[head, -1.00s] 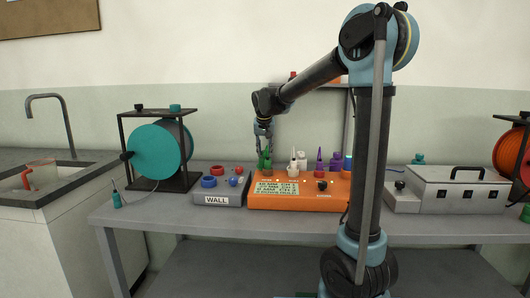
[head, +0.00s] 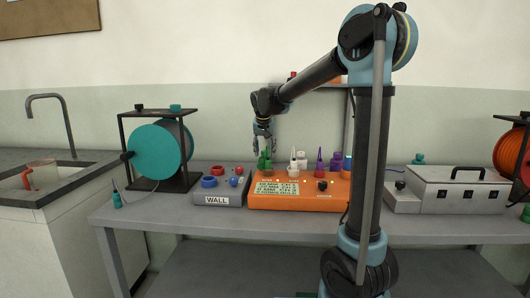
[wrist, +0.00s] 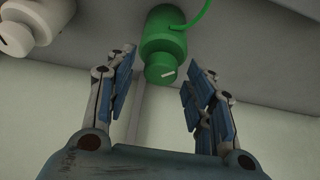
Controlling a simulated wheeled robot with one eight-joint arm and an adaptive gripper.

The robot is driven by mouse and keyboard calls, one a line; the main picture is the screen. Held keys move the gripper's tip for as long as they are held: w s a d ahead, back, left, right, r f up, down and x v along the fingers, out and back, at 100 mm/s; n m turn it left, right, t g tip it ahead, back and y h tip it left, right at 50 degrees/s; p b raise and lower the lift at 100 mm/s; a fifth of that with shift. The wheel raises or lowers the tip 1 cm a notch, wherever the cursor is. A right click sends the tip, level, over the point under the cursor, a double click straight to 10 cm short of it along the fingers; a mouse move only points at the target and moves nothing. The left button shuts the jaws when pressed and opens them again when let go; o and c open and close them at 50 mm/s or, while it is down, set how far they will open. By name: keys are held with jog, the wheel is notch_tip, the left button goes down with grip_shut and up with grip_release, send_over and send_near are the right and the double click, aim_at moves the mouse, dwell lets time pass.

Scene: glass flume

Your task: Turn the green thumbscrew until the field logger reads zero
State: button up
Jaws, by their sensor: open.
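The green thumbscrew (head: 265,161) stands upright by the back of the orange field logger (head: 315,203). In the wrist view a green knob (wrist: 163,45) with a white line on its end face and a thin green cord shows at the top. My gripper (head: 264,147) is just above the green piece. In the wrist view my gripper (wrist: 163,88) has its two fingers spread apart, with the green knob beyond the gap and nothing between them. The logger's pale display (head: 278,188) carries lines of dark text too small to read.
A grey WALL box (head: 220,200) with red and blue knobs is left of the logger. A teal reel (head: 155,150) stands farther left, a grey case (head: 460,195) at right.

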jog(key=v, duration=1.2)
jog(key=shift+f, duration=0.1)
